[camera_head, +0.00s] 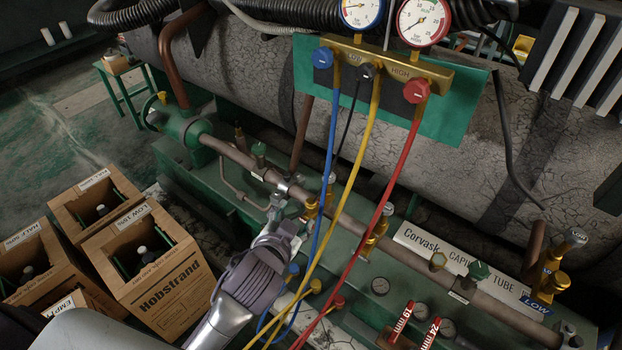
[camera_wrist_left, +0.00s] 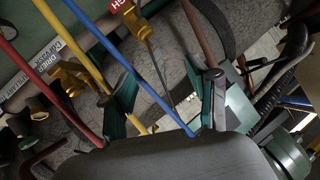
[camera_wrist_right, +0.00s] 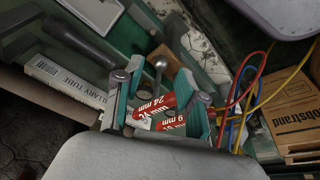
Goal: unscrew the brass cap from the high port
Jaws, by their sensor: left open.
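In the left wrist view, a brass fitting (camera_wrist_left: 138,22) with a dark-ended knob stands beside a red tag (camera_wrist_left: 121,5) whose lettering is partly cut off. It lies beyond my left gripper (camera_wrist_left: 168,88), between the lines of its two spread, empty fingers. A blue hose crosses that gap. In the head view my left gripper (camera_head: 285,214) is low over the pipe, left of a brass valve (camera_head: 312,206). Which head-view fitting is the high port's cap, I cannot tell. My right gripper (camera_wrist_right: 155,88) has its fingers apart, above red-handled wrenches (camera_wrist_right: 160,104).
The gauge manifold (camera_head: 385,66) hangs above, with blue, yellow and red hoses (camera_head: 398,165) draping down close to my left gripper. The low port (camera_head: 550,284) is at right. Cardboard boxes (camera_head: 172,278) holding bottles stand at lower left. More brass valves (camera_head: 374,236) line the green skid.

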